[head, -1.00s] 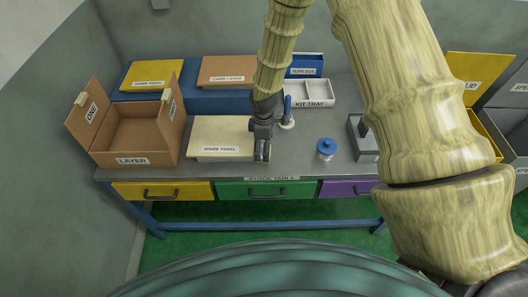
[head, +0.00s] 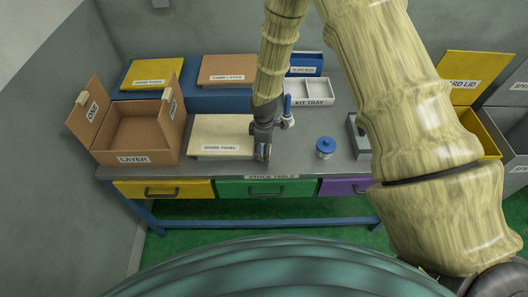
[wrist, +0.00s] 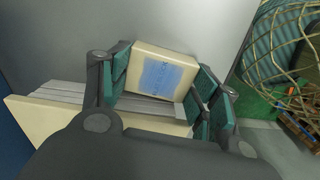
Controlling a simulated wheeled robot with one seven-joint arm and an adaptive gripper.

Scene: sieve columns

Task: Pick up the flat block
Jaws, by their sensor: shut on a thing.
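The flat block (wrist: 160,75) is a small cream slab with a blue label patch. In the wrist view it lies between the two green-padded fingers of my gripper (wrist: 162,88), and the gripper is shut on it. In the head view my gripper (head: 262,152) points down at the front of the grey table, just right of the spare panel. There the block is mostly hidden by the fingers. I cannot tell whether it touches the table.
The cream spare panel (head: 222,124) lies close on the gripper's left. A blue-knobbed jar (head: 325,148) stands to the right. The kit tray (head: 312,92) is behind, the open layer box (head: 132,135) at far left. Bare table (head: 300,155) lies between gripper and jar.

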